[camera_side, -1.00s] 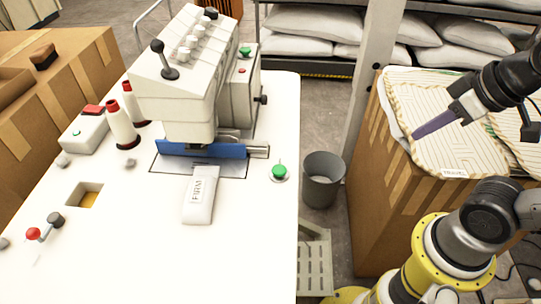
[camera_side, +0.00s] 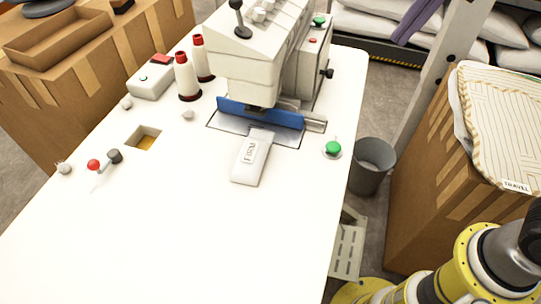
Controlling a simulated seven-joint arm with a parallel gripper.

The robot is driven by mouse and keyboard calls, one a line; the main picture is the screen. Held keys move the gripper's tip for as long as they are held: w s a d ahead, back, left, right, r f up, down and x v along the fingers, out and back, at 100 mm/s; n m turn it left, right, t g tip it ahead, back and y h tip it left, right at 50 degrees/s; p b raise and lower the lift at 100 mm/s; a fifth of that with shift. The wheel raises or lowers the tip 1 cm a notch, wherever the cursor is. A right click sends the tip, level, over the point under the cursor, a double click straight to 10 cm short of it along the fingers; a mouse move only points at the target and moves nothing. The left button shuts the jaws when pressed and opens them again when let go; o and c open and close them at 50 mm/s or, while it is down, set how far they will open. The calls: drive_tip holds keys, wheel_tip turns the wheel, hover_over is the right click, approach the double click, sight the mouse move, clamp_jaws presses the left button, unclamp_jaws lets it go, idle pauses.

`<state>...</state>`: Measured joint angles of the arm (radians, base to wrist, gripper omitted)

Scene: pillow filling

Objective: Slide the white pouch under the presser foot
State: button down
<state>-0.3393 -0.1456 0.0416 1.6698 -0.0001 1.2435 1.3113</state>
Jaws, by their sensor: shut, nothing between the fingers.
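The white pouch (camera_side: 248,168), printed FIRM, lies flat on the white table in front of the sewing machine (camera_side: 262,55). Its far end rests on the grey plate (camera_side: 232,122), just in front of the blue guard (camera_side: 285,119). The presser foot is mostly hidden behind the guard, so I cannot tell whether the pouch touches it. The rest of the gripper is out of view.
A green button (camera_side: 333,148) sits right of the plate. Thread cones (camera_side: 187,75) and a control box (camera_side: 152,80) stand at left. A grey bin (camera_side: 372,165) and a carton with quilted covers (camera_side: 510,115) are at right. The table's front is clear.

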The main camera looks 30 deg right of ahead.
drive_tip(key=w+a+f+g, duration=0.15)
drive_tip(key=w+a, duration=0.25)
drive_tip(key=a, duration=0.5)
drive_tip(key=n+g, duration=0.2)
hover_over(242, 189)
drive_tip(key=d, duration=0.1)
wheel_tip(242, 189, down, 10)
drive_tip(key=shift+n+h, duration=0.4)
drive_tip(key=shift+h, duration=0.2)
drive_tip(key=s+a+f, duration=0.1)
drive_tip(key=f, duration=0.3)
drive_tip(key=s+a+f, duration=0.1)
drive_tip(key=f, duration=0.4)
drive_tip(key=s+a+f, duration=0.1)
drive_tip(key=f, duration=0.4)
drive_tip(key=shift+s+a, duration=0.1)
drive_tip(key=shift+a, duration=0.25)
drive_tip(key=shift+w+d+f, duration=0.15)
drive_tip(key=shift+w+d, duration=0.35)
drive_tip(key=shift+w, duration=0.1)
drive_tip(key=shift+w+d+f, duration=0.15)
drive_tip(key=shift+w+d, duration=0.3)
drive_tip(key=shift+w, duration=0.1)
drive_tip(key=shift+w+d, duration=0.4)
